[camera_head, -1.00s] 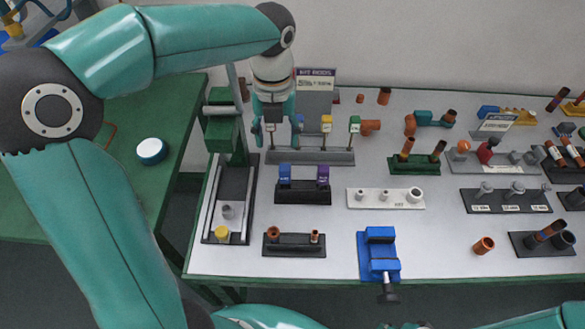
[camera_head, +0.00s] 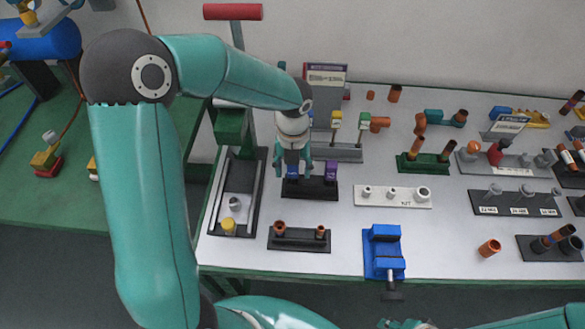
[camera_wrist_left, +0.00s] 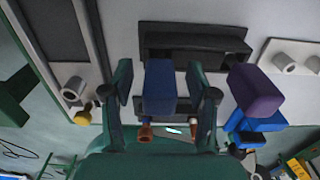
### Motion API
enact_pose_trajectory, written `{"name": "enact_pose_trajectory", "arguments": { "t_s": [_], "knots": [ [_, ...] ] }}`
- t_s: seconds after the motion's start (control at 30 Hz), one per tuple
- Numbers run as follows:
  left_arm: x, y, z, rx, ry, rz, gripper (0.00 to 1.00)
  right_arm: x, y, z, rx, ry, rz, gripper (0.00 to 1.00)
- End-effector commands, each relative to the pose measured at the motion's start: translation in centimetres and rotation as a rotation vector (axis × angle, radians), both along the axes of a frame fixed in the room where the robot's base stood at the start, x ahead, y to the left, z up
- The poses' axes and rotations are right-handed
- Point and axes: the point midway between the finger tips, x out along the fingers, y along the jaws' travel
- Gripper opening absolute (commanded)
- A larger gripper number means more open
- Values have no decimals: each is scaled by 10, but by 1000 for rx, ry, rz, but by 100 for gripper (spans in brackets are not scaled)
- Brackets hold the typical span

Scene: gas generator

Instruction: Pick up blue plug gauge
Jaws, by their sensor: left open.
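The blue plug gauge (camera_head: 292,173) stands in a black holder (camera_head: 310,192) beside a purple gauge (camera_head: 331,170). My left gripper (camera_head: 293,168) comes down over the blue gauge and partly hides it in the head view. In the left wrist view the blue gauge (camera_wrist_left: 160,88) shows between the two open fingers of my left gripper (camera_wrist_left: 163,92), with a finger on each side. The purple gauge (camera_wrist_left: 255,92) is to the right of the right finger there. I cannot tell whether either finger touches the blue gauge.
A grey rack (camera_head: 345,154) with yellow and green gauges stands just behind. A white block with pegs (camera_head: 410,203) is to the right. A black stand (camera_head: 299,243) with copper pieces and a blue vise (camera_head: 383,252) are in front. A green press (camera_head: 230,128) is left.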

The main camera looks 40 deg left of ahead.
Motion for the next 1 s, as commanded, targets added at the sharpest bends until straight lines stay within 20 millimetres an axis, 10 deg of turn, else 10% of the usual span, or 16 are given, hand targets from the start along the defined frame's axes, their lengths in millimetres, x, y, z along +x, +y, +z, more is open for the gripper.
{"name": "enact_pose_trajectory", "arguments": {
  "t_s": [0.33, 0.67, 1.0],
  "knots": [
    [0, 0, -10, 1, -1, -1, 58, 0, 0, 0, 0, 0, 0, 40],
    [0, 0, -10, 1, -1, -2, 3, 0, 0, 0, 0, 0, 0, 40],
    [0, 0, -8, 0, -2, -1, 3, 0, 0, 0, 0, 0, 0, 40]
  ]
}}
